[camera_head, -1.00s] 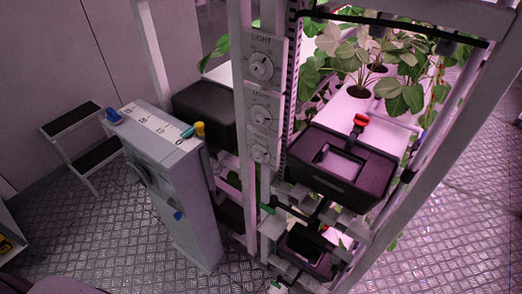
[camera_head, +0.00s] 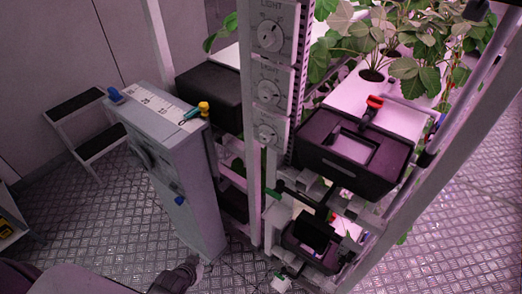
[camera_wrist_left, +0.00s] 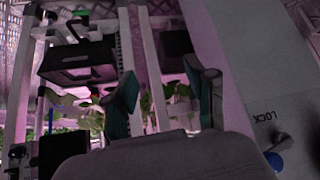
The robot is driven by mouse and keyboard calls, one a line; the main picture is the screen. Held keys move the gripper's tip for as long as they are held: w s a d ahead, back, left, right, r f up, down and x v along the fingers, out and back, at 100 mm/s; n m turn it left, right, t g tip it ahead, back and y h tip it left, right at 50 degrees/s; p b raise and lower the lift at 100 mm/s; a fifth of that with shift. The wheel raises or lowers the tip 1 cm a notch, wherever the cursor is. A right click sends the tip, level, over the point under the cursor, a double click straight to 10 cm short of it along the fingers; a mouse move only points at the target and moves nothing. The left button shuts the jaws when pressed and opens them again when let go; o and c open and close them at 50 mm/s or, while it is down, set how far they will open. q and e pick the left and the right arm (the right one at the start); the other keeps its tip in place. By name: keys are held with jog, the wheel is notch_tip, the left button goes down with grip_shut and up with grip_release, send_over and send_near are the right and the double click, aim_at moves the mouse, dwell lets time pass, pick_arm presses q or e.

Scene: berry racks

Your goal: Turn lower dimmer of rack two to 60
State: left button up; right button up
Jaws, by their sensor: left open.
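A grey rack post carries a column of dial plates: a top dimmer (camera_head: 269,37) marked LIGHT, a middle dimmer (camera_head: 268,92), and a smaller lowest dial (camera_head: 266,133). Their scale numbers are too small to read, and I cannot tell the rack number. My left gripper (camera_head: 186,272) is low at the front, below and left of the dials, apart from the post. In the left wrist view its two teal-padded fingers (camera_wrist_left: 163,95) are spread with nothing between them. My right gripper is not in view.
A grey cabinet (camera_head: 180,155) with knobs stands left of the post; its side marked LOCK (camera_wrist_left: 265,117) is close in the wrist view. Black boxes (camera_head: 350,160) and leafy plants (camera_head: 400,55) fill the rack. A step stool (camera_head: 85,130) stands at left.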

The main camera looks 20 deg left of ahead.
pick_arm(q)
jog(key=w+r+t+h+b, duration=0.1)
jog(key=w+r+t+b, duration=0.25)
jog(key=w+r, duration=0.8)
jog(key=m+t+h+b, duration=0.2)
jog(key=t+h+b, duration=0.1)
jog(key=t+h, duration=0.2)
send_near(263, 139)
jog(key=p+x, duration=0.1)
jog(key=x, duration=0.8)
jog(key=shift+w+f, duration=0.1)
jog(key=shift+f, duration=0.05)
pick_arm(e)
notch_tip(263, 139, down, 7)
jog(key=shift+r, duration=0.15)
